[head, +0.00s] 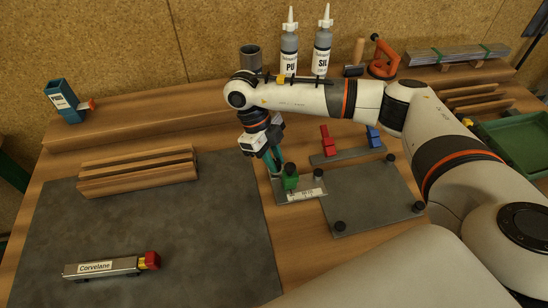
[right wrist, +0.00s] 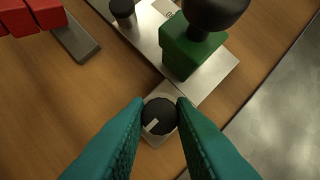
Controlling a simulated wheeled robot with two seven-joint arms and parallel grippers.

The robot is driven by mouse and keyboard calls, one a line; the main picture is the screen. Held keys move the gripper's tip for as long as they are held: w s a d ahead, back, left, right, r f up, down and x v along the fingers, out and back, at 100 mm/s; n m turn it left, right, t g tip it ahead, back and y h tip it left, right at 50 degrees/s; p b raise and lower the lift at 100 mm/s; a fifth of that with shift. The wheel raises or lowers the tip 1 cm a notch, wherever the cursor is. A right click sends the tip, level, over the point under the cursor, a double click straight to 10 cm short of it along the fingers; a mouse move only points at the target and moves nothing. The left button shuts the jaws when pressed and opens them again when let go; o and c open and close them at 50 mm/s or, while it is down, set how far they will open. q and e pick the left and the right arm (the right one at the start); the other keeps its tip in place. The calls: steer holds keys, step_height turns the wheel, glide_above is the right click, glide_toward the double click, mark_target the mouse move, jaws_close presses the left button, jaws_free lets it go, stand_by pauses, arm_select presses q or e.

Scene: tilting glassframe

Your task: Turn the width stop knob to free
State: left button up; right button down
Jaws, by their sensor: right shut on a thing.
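The width stop knob (right wrist: 159,112) is a round black knob with a white mark, on a small metal plate in the right wrist view. The mark lies toward the knob's lower left edge. My right gripper (right wrist: 158,104) has its teal fingers on either side of the knob, shut on it. In the head view my right gripper (head: 273,162) reaches down at the left end of the metal stop plate (head: 313,192), and I cannot make out the knob there. A green block (right wrist: 188,50) with a black handle stands on the plate just beyond the knob. My left gripper is not in view.
A grey board (head: 372,198) with black posts lies right of the stop plate. Red (head: 327,140) and blue (head: 373,136) clamps stand behind it. A tool labelled Corvelane (head: 100,268) lies on the dark mat (head: 190,225). Wooden strips (head: 138,172) lie at the mat's back.

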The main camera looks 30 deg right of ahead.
steer(key=shift+r, duration=0.1)
steer(key=c, duration=1.2)
jaws_free()
steer(key=shift+c, duration=0.2)
steer(key=shift+w, duration=0.1)
steer(key=shift+w+a+r, duration=0.1)
steer(key=shift+r, duration=0.25)
steer(key=b+v, duration=0.1)
steer(key=v, duration=1)
